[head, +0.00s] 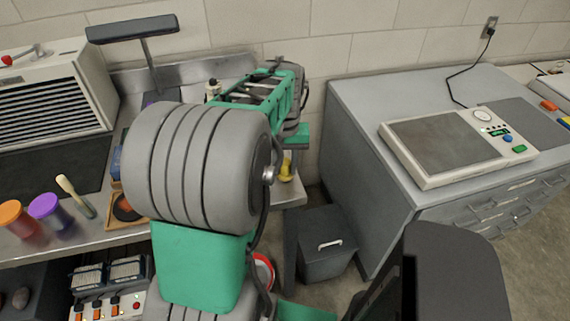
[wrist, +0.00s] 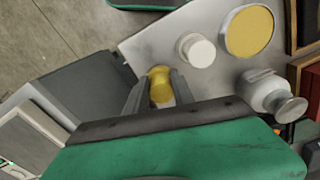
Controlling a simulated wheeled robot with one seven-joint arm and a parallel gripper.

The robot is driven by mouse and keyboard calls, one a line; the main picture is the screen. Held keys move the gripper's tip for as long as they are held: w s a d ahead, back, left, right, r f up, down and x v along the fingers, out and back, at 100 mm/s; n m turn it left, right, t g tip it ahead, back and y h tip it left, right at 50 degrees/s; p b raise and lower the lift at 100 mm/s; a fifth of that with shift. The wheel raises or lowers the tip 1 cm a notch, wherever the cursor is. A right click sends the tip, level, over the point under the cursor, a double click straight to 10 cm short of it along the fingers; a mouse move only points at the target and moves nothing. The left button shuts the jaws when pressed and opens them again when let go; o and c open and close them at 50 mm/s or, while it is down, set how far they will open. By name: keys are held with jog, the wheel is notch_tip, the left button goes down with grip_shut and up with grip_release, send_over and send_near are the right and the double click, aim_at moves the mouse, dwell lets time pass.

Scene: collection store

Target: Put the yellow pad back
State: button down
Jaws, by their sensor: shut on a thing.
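My gripper (wrist: 160,88) is shut on a small rounded yellow thing, which I take for the yellow pad (wrist: 159,77). In the wrist view it sits between the two grey fingers, by the edge of the steel table (wrist: 150,40). I cannot tell whether it touches the table. In the head view a bit of the yellow pad (head: 286,171) shows below the green end of my arm, near the table's right end. The fingers are mostly hidden there. A round white-rimmed dish with a yellow face (wrist: 249,31) stands on the table in the wrist view.
A white round jar (wrist: 197,50) and a white bottle (wrist: 268,92) stand near the dish. A grey cabinet (head: 355,125) with a white device (head: 455,145) is at the right. A grey bin (head: 325,245) stands on the floor in the gap.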

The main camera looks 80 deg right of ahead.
aim_at(284, 164)
jog(key=shift+f, duration=0.1)
jog(key=c, duration=1.1)
grip_release()
notch_tip(284, 164, up, 12)
jog(key=w+a+f+n, duration=0.1)
jog(key=w+a+n, duration=0.3)
jog(key=w, duration=0.8)
jog(key=w+a+f+n+t+h, duration=0.1)
jog(key=w+a+f+n, duration=0.2)
jog(key=w+a, duration=0.8)
jog(key=w+a+f+n, duration=0.1)
jog(key=a+f+n, duration=0.1)
jog(key=a, duration=0.6)
jog(key=a+f+n+t, duration=0.1)
jog(key=a+f+n, duration=0.1)
jog(key=a, duration=0.7)
jog(key=w+a+f+n+t+y, duration=0.1)
jog(key=a+n, duration=0.3)
jog(key=a, duration=0.4)
jog(key=shift+w+a+f, duration=0.3)
jog(key=shift+a+f, duration=0.05)
jog(key=shift+f, duration=0.25)
